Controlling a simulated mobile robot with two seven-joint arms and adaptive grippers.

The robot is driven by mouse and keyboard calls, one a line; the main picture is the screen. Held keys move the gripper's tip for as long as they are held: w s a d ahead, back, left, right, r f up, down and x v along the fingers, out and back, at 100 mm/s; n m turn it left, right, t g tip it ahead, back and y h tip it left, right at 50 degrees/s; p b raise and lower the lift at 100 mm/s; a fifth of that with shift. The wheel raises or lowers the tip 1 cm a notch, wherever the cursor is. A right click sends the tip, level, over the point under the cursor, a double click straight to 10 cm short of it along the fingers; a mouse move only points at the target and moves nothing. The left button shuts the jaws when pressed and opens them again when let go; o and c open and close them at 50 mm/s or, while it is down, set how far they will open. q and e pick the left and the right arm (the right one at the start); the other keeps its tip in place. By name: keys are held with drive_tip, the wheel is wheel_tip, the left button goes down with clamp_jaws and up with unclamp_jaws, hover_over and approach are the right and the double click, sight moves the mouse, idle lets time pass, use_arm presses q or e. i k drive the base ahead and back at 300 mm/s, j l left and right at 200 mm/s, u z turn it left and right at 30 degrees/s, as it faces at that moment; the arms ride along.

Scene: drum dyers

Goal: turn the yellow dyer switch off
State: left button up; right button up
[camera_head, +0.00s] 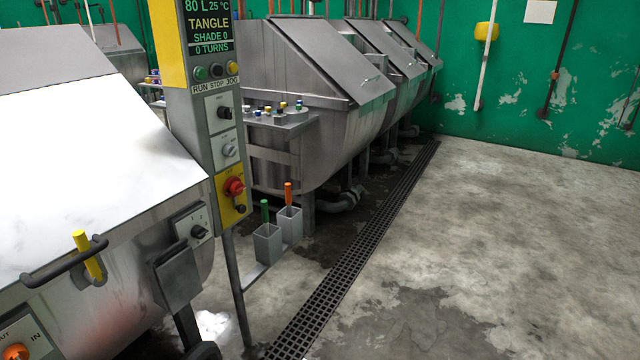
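A control post (207,110) with a yellow face stands beside the near steel dyer (110,180). Its display reads "80 L 25 °C, TANGLE, SHADE 0, 0 TURNS". Below are run, stop and jog buttons (216,70), a black knob (224,112) and a light grey knob (229,150). A red rotary switch (234,187) sits on a yellow plate low on the post; its position is too small to read. A black rotary switch (198,231) is on a grey plate on the near dyer's side. Neither gripper is in view.
A yellow handle (88,254) sits on a dark bar at the near dyer's front. Several steel dyers (300,100) line the back. Two grey holders (268,243) with green and orange handles stand beyond the post. A floor drain grate (345,260) runs diagonally; the concrete floor at right is clear.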

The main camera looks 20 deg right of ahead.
sight(235, 186)
drive_tip(key=z, duration=0.2)
drive_tip(key=i+l+u, duration=0.1)
drive_tip(key=i+l, duration=0.3)
drive_tip(key=l, duration=0.2)
drive_tip(key=i+l+u, duration=0.25)
drive_tip(key=i+l, duration=0.15)
drive_tip(key=l, duration=0.2)
drive_tip(key=i+l+u, duration=0.1)
drive_tip(key=l, duration=0.25)
drive_tip(key=i+l, duration=0.25)
drive_tip(key=i+l+u, duration=0.15)
drive_tip(key=l, duration=0.3)
drive_tip(key=i+l+u, duration=0.1)
drive_tip(key=l, duration=0.3)
drive_tip(key=i, duration=0.1)
